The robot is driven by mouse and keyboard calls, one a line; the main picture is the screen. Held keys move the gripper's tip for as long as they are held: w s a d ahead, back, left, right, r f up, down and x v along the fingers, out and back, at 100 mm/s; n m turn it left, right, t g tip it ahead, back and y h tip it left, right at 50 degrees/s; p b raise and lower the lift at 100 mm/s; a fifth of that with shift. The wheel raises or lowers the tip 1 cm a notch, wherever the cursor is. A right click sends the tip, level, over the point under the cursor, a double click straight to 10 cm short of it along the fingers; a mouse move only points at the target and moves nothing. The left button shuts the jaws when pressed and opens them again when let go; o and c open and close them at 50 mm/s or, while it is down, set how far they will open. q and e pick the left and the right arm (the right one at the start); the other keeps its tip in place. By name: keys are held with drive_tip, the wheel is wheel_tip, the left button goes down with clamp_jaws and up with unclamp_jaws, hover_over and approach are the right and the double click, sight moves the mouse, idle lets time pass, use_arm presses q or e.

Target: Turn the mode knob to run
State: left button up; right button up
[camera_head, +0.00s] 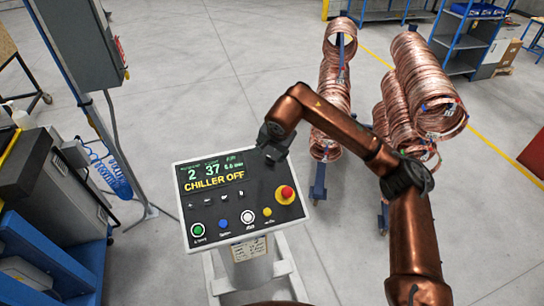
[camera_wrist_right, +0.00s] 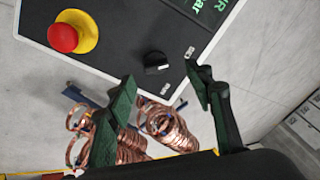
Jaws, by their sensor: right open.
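The mode knob (camera_wrist_right: 156,63) is a small black round knob with a light mark, on the dark face of the control panel (camera_head: 215,212). Small labels sit beside it; I cannot read them or tell which one the mark points to. In the head view my right gripper (camera_head: 272,146) is over the panel's upper right corner and hides the knob. In the right wrist view the right gripper (camera_wrist_right: 160,76) is open and empty, its fingers apart on either side of the knob's line, not closed on it. My left gripper is out of view.
A red emergency stop (camera_head: 286,192) on a yellow collar is near the knob. The panel screen (camera_head: 213,173) reads CHILLER OFF; several coloured buttons run along its lower edge. Copper coils (camera_head: 418,75) hang on racks behind. A grey cabinet (camera_head: 78,40) stands at left.

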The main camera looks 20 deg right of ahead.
sight(272, 157)
drive_tip(key=shift+h, duration=0.3)
drive_tip(key=x, duration=0.2)
drive_tip(key=p+x, duration=0.1)
drive_tip(key=x, duration=0.2)
drive_tip(key=d+x, duration=0.1)
drive_tip(key=x, duration=0.1)
drive_tip(key=shift+w+f+p, duration=0.1)
drive_tip(key=shift+w+p, duration=0.2)
drive_tip(key=shift+p, duration=0.1)
drive_tip(key=shift+c, duration=0.3)
drive_tip(key=c, duration=1.1)
